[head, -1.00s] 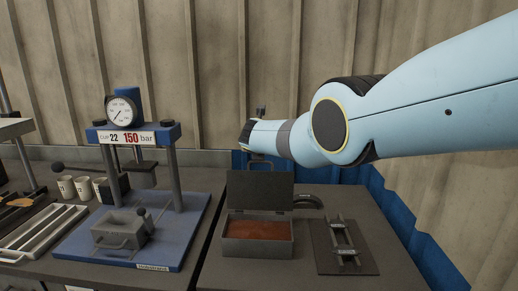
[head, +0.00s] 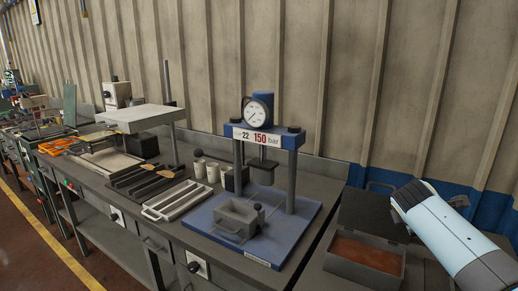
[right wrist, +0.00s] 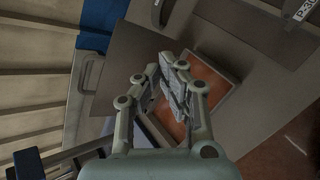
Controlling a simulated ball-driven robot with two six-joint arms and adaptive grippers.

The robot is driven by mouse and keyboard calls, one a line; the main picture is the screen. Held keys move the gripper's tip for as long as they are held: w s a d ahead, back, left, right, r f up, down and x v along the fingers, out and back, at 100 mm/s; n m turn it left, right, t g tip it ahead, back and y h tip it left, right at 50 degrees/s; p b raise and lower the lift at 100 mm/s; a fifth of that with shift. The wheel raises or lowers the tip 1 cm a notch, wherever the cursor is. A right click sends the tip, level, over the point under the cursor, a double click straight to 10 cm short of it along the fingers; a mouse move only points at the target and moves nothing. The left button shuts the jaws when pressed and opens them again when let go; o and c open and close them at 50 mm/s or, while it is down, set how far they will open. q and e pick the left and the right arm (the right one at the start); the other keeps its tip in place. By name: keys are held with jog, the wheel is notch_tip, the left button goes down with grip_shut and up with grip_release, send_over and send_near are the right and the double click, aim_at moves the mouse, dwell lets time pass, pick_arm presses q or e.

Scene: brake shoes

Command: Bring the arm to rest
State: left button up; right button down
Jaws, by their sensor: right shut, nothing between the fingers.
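My right arm (head: 448,232) comes in at the lower right of the head view as a pale blue link; its gripper cannot be made out there. In the right wrist view my right gripper (right wrist: 172,88) is shut and empty. Behind its fingers lies an open metal box (right wrist: 222,98) with a reddish-brown fill. The same box (head: 352,270) sits on the right bench in the head view, with its dark lid (head: 372,213) raised and partly beside my arm. My left gripper is in neither view.
Further left are cups (head: 205,170), slotted trays (head: 178,200) and another press (head: 140,118). A corrugated wall closes off the back.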

jog(key=s+a+f+m+g+y, duration=0.1)
jog(key=s+a+m, duration=0.15)
jog(key=s, duration=0.35)
jog(key=s+a+f+m, duration=0.1)
jog(key=s+f+m, duration=0.15)
jog(key=s, duration=0.35)
jog(key=s+a+m+g+y, duration=0.1)
jog(key=s+m, duration=0.2)
jog(key=s, duration=0.3)
jog(key=s+a+r+m+g+y, duration=0.1)
jog(key=s+a+r+m+y, duration=0.2)
jog(key=s, duration=0.9)
jog(key=s+a+r+m+g+y, duration=0.1)
jog(key=s+a+r+m, duration=0.3)
jog(key=s, duration=0.7)
notch_tip(320, 180, down, 43)
jog(key=s+d+m+g+b, duration=0.1)
jog(key=s+b, duration=0.2)
jog(key=b, duration=1.2)
jog(key=s+f+b, duration=0.4)
jog(key=s+f, duration=0.4)
jog(key=f, duration=0.4)
jog(key=s+d+f+g+b, duration=0.1)
jog(key=s+f+b, duration=0.4)
jog(key=s+f, duration=0.4)
notch_tip(320, 180, down, 4)
jog(key=shift+s+r, duration=0.25)
jog(key=shift+s, duration=0.05)
jog(key=shift+d+g, duration=0.1)
jog(key=shift+g, duration=0.2)
